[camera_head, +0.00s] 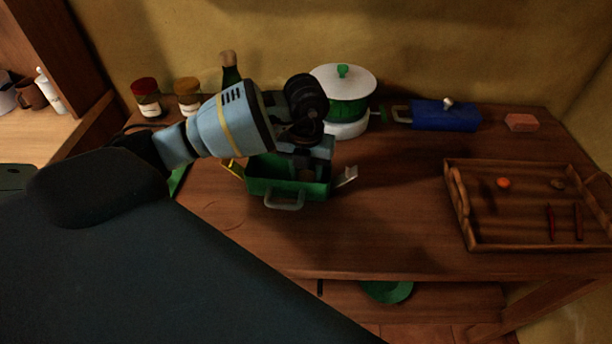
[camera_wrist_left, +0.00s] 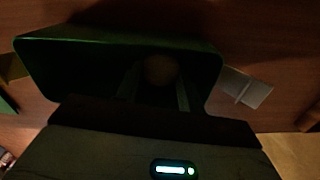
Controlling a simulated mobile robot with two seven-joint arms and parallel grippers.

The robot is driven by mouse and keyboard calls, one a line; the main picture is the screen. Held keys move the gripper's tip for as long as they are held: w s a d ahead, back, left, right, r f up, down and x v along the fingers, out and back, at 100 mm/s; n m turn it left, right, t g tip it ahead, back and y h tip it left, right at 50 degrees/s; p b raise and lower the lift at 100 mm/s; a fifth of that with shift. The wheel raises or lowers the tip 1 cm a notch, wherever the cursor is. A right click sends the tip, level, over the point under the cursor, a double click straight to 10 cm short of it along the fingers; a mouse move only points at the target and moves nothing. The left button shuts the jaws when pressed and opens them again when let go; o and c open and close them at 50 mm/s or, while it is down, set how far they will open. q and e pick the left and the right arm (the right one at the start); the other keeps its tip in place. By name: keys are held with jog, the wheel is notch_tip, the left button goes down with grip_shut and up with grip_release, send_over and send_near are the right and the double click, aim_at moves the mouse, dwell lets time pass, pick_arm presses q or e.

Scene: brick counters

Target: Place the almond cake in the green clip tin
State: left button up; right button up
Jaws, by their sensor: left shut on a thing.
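The green clip tin (camera_head: 262,187) stands open on the wooden counter, with a grey handle at its front and clips spread out at its sides. My left gripper (camera_head: 302,172) points down into the tin. In the left wrist view the tin (camera_wrist_left: 60,62) surrounds the fingers of my left gripper (camera_wrist_left: 157,92). A round brownish thing, which looks like the almond cake (camera_wrist_left: 160,70), sits between the fingers, inside the tin's outline. It is dim, so I cannot tell whether it touches the tin's floor. My right gripper is not in view.
A wooden tray (camera_head: 455,205) with small items lies at the right. A white-lidded green pot (camera_head: 345,95), a blue box (camera_head: 445,117) and a pinkish block (camera_head: 520,122) stand behind. Jars (camera_head: 147,97) and a dark bottle stand back left. The counter's front middle is clear.

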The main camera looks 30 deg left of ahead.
aim_at(306, 177)
pick_arm(q)
jog(key=shift+f, duration=0.85)
jog(key=shift+f, duration=0.2)
jog(key=o, duration=0.9)
jog(key=shift+o, duration=0.2)
jog(key=shift+r, duration=0.15)
notch_tip(306, 177, up, 12)
